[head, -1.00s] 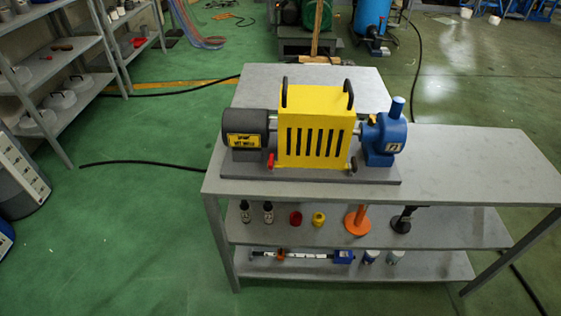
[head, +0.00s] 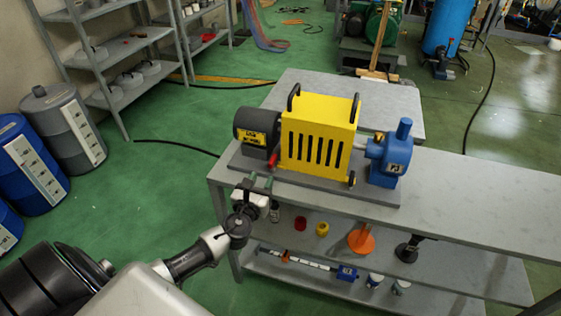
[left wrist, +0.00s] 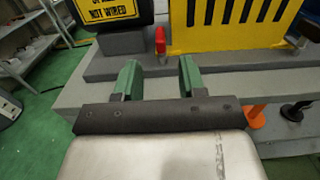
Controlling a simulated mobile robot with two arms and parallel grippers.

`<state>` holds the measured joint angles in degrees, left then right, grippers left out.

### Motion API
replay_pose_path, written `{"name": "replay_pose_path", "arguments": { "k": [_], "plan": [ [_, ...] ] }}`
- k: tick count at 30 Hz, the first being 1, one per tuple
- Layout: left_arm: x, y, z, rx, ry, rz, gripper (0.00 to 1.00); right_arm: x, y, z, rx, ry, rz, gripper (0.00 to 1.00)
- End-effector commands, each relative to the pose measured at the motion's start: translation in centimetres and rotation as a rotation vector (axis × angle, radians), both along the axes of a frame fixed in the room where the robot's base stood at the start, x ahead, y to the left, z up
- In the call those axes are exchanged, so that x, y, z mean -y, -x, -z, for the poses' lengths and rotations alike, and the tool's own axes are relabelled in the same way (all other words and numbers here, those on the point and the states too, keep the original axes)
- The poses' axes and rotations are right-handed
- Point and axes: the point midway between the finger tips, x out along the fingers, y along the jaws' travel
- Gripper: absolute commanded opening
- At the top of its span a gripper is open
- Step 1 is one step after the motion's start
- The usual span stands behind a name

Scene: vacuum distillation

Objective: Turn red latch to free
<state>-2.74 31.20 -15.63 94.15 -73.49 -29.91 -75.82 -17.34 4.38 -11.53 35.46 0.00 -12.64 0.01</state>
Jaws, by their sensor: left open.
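The red latch (head: 273,160) is at the lower left corner of the yellow slotted guard (head: 318,135), beside the dark grey motor (head: 256,128). In the left wrist view the red latch (left wrist: 160,41) stands upright, ahead of and between my fingertips, with a gap to them. A second, dark latch (head: 351,178) is at the guard's lower right corner. My left gripper (head: 254,184) is open and empty, just in front of the bench edge and below the red latch. Its green fingers (left wrist: 158,78) are spread apart in the left wrist view. My right gripper is not in view.
The blue pump (head: 388,158) is right of the guard on the same base plate. The bench top (head: 450,190) is clear to the right. Lower shelves hold bottles, a red cap, a yellow cap and an orange stand (head: 361,240).

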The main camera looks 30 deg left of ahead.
Motion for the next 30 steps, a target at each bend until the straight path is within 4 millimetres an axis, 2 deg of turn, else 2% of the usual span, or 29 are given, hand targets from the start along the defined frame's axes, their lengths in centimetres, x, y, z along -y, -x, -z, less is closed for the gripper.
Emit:
{"name": "replay_pose_path", "arguments": {
  "k": [6,13,18,26,30],
  "plan": [
    [-1.0,-4.3,-0.1,0.002,0.005,-0.003,0.4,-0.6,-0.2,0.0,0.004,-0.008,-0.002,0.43],
    [-1.8,-7.7,0.1,0.0,0.005,-0.001,0.4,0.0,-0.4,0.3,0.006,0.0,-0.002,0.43],
    [-2.1,-8.7,0.0,0.0,0.008,-0.001,0.4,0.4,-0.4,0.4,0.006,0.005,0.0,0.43],
    [-2.1,-8.8,0.1,-0.001,0.008,-0.001,0.4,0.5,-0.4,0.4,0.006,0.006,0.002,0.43],
    [-2.1,-8.8,0.1,-0.001,0.008,-0.001,0.22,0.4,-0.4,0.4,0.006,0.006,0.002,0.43]
  ]
}}
